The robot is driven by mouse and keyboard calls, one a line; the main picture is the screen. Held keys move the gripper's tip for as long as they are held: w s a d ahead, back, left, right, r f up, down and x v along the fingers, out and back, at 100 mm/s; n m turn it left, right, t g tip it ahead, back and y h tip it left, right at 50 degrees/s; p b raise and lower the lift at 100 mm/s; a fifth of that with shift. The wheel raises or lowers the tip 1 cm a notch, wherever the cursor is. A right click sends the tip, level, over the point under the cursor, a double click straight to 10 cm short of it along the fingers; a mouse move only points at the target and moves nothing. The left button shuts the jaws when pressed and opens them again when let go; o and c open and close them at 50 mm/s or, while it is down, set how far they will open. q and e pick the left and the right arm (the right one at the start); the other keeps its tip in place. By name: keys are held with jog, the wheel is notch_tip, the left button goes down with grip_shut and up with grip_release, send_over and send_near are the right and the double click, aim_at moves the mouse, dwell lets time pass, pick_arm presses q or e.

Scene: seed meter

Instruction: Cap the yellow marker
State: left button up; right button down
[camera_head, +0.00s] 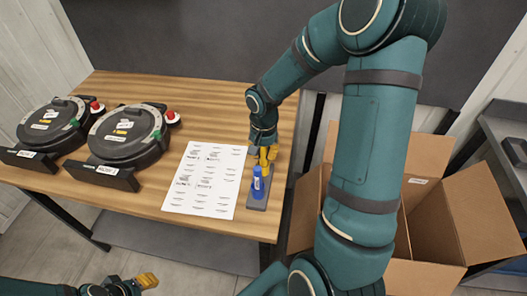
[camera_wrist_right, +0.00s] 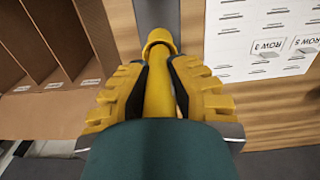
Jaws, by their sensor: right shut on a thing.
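In the right wrist view, the yellow marker (camera_wrist_right: 157,95) is a slim yellow cylinder between the yellow-padded fingers of my right gripper (camera_wrist_right: 158,88), which is shut on it. A wider yellow part, seemingly the cap (camera_wrist_right: 159,40), shows at its far end; I cannot tell how far they are joined. In the head view, my right gripper (camera_head: 263,157) is over the back of a grey holder (camera_head: 257,205), where yellow fingers and marker blend together. A blue marker (camera_head: 258,184) stands upright at the holder's front. My left gripper (camera_head: 146,281) is low at the left, its opening unclear.
A printed sheet (camera_head: 206,180) lies on the wooden table (camera_head: 215,95), left of the holder. Two black round devices (camera_head: 125,135) (camera_head: 52,128) stand further left. An open cardboard box (camera_head: 465,215) is right of the table, partly behind my right arm.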

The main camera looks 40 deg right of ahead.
jog(key=shift+f+b, duration=0.55)
jog(key=shift+f, duration=0.1)
dwell(0.4)
jog(key=c, duration=1)
grip_release()
jog(key=shift+o, duration=0.2)
